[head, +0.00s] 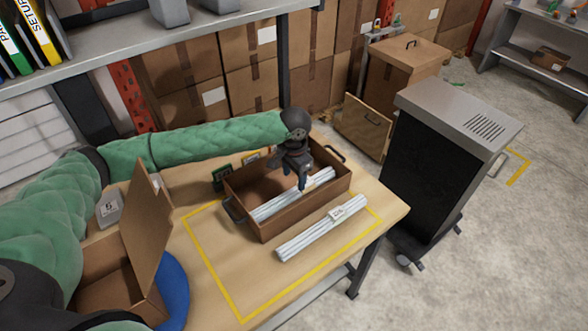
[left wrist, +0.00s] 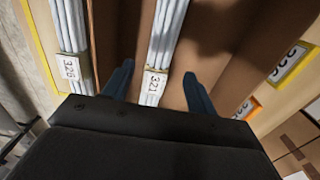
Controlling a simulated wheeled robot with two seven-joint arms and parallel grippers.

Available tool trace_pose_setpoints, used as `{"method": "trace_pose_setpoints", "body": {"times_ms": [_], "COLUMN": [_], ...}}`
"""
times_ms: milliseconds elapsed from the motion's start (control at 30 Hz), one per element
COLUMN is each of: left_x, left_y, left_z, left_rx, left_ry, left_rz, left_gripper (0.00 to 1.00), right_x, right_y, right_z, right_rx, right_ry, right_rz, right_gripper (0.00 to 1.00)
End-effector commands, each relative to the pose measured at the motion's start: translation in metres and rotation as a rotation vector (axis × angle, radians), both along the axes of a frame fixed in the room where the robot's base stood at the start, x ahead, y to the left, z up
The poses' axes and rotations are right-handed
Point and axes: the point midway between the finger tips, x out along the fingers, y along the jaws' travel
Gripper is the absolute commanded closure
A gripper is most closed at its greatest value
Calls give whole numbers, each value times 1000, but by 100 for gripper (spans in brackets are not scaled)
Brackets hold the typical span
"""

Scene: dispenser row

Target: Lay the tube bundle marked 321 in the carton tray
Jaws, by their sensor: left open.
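The tube bundle marked 321 (left wrist: 152,88) lies inside the brown carton tray (head: 273,230), along the tray's near side. It also shows in the head view (head: 279,202), partly hidden by my gripper. My left gripper (head: 302,186) is over the tray, pointing down. In the left wrist view its two fingers (left wrist: 158,85) are open, one on each side of the 321 bundle and apart from it. A second bundle, marked 326 (left wrist: 72,66), lies on the table outside the tray, in front of it (head: 310,236). My right gripper is not in view.
The tray stands on a wooden table (head: 345,260) with a yellow taped outline. An open cardboard box (head: 148,225) and a blue round thing (head: 174,290) are at the left. Small label holders (head: 222,176) stand behind the tray. A dark cabinet (head: 430,170) stands right of the table.

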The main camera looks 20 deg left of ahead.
Motion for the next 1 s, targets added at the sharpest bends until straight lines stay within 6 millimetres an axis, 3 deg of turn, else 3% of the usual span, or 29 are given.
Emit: {"method": "trace_pose_setpoints", "body": {"times_ms": [200, 400, 1000], "left_x": [0, 1, 0], "left_y": [0, 0, 0], "left_z": [30, 47, 52], "left_rx": [0, 0, 1], "left_ry": [-2, 0, 0], "left_rz": [0, 1, 1], "left_gripper": [43, 43, 43], "right_x": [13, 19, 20], "right_y": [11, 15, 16], "right_z": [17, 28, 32], "right_rx": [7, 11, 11], "right_ry": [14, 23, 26], "right_rz": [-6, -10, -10], "right_gripper": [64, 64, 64]}}
